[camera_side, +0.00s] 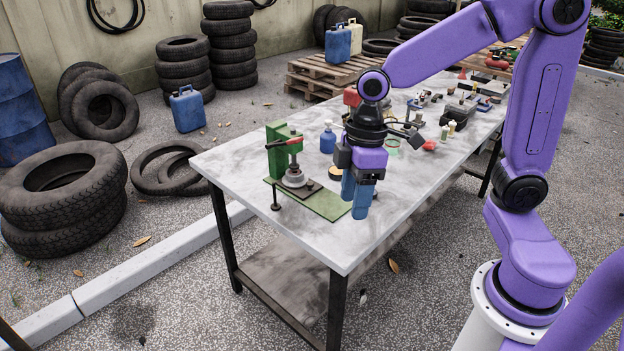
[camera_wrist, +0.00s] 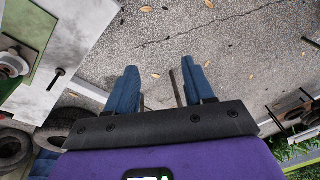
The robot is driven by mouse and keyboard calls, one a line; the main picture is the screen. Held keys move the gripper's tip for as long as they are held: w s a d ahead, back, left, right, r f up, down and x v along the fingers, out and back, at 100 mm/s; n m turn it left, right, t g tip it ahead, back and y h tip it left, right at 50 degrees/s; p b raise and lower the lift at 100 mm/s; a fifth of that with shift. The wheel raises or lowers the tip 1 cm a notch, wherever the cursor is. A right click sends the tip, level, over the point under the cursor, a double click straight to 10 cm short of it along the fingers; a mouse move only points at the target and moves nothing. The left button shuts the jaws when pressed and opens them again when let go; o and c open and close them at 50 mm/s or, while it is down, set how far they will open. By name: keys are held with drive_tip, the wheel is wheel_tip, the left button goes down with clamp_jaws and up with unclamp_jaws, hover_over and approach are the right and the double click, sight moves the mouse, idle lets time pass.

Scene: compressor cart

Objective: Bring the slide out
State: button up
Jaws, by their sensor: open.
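A green press-like fixture (camera_side: 280,150) with a red lever (camera_side: 291,143) stands at the near left end of the grey table. Its green base plate (camera_side: 325,204) carries a round grey part (camera_side: 295,177) and a dark strip. I cannot tell which part is the slide. In the wrist view, the round grey part (camera_wrist: 12,66) and the plate (camera_wrist: 38,38) show at the upper left, cut by the frame edge. My gripper (camera_side: 356,208) points down to the right of the fixture, apart from it. Its blue fingers (camera_wrist: 160,70) are spread with nothing between them.
The table (camera_side: 345,245) has bare room at its near corner. A blue bottle (camera_side: 328,139) stands behind the fixture. Small tools and parts crowd the table's far half. A dark pin (camera_side: 276,199) stands by the plate's left edge. Tyres (camera_side: 65,195) lie on the ground left.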

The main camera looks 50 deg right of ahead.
drive_tip(key=w+d+f+m+y, duration=0.1)
drive_tip(key=w+d, duration=0.4)
drive_tip(key=w, duration=0.7)
drive_tip(key=m+t, duration=0.1)
drive_tip(key=t, duration=0.2)
hover_over(310, 183)
drive_tip(key=s+d, duration=0.5)
wheel_tip(310, 183, down, 6)
drive_tip(key=r, duration=0.1)
drive_tip(key=shift+y, duration=0.3)
drive_tip(key=x, duration=1.7)
drive_tip(key=shift+w+d+f, duration=0.15)
drive_tip(key=shift+w, duration=0.05)
clamp_jaws()
